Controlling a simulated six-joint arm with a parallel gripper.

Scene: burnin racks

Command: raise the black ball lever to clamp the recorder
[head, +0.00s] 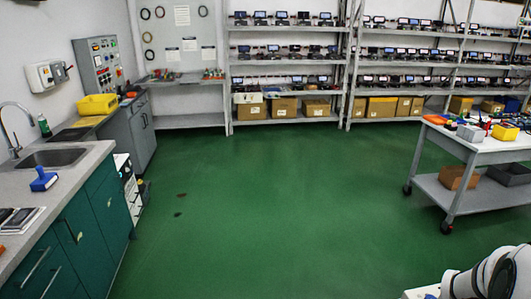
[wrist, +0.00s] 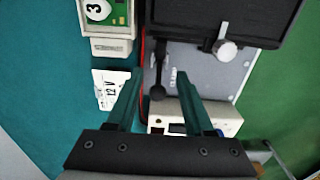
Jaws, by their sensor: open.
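In the wrist view, my gripper (wrist: 159,74) is open, with its two dark green fingers apart. The lever's black ball (wrist: 157,93) shows in the gap between the fingers, apart from both in the picture. Its thin dark arm runs up the picture along a grey plate (wrist: 196,72). I cannot tell how far above the ball the fingers are. A large black box-shaped body (wrist: 250,15), possibly the recorder, fills the top right, with a white knob (wrist: 225,50) at its lower edge. The head view does not show the gripper or lever.
In the wrist view, a white unit (wrist: 222,117) with a small display lies behind the right finger. A "12 V" card (wrist: 110,88) and a unit marked 3 (wrist: 105,15) are at left. The head view shows open green floor, shelves and a wheeled table (head: 470,150).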

